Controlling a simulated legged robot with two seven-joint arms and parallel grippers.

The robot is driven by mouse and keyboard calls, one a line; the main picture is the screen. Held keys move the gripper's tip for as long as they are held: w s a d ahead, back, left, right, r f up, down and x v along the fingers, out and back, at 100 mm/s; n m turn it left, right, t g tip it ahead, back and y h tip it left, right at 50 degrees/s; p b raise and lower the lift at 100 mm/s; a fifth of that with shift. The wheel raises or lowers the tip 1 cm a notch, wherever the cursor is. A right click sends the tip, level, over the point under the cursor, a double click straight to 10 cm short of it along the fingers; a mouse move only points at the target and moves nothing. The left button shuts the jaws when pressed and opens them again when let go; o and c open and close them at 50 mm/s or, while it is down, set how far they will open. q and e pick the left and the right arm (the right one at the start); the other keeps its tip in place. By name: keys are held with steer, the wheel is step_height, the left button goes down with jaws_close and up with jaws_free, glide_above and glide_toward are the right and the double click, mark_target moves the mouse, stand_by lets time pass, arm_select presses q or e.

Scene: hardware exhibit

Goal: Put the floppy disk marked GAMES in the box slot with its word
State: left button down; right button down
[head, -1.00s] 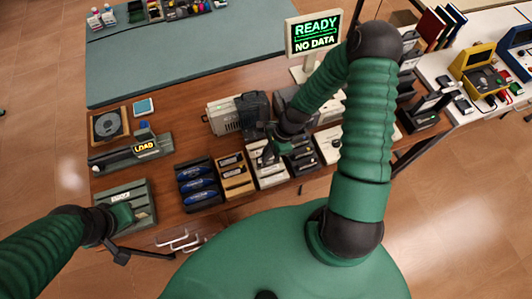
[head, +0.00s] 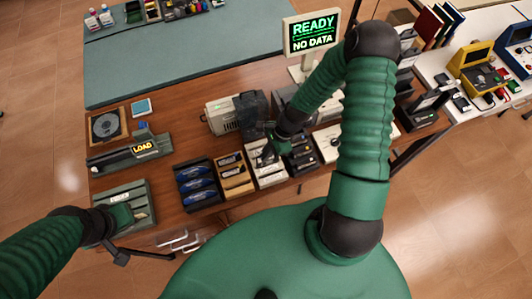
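No word GAMES can be read in the head view, so I cannot tell which disk bears it. A row of small trays with labelled items stands at the table's front: a black tray with blue items (head: 197,184), a tan tray (head: 235,176), a white tray (head: 268,176) and a dark tray (head: 302,157). My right gripper (head: 267,156) points down over the white tray; its fingers are too small and dark to tell if they hold anything. A grey-green slotted box (head: 141,196) is at the left. My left gripper (head: 121,214) is over its front, fingers unclear.
A LOAD sign (head: 145,148) sits on a dark unit behind the box. A grey machine (head: 222,115) and a READY / NO DATA screen (head: 311,34) stand behind the trays. Bare wood (head: 180,125) lies between. A white table (head: 440,70) with devices is at the right.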

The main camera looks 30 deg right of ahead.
steer(key=shift+f, duration=0.1)
steer(key=shift+f+b, duration=1.4)
steer(key=shift+f, duration=0.55)
steer(key=c, duration=1.6)
jaws_free()
step_height(320, 180, up, 8)
steer(key=p, duration=0.7)
steer(key=shift+r, duration=0.15)
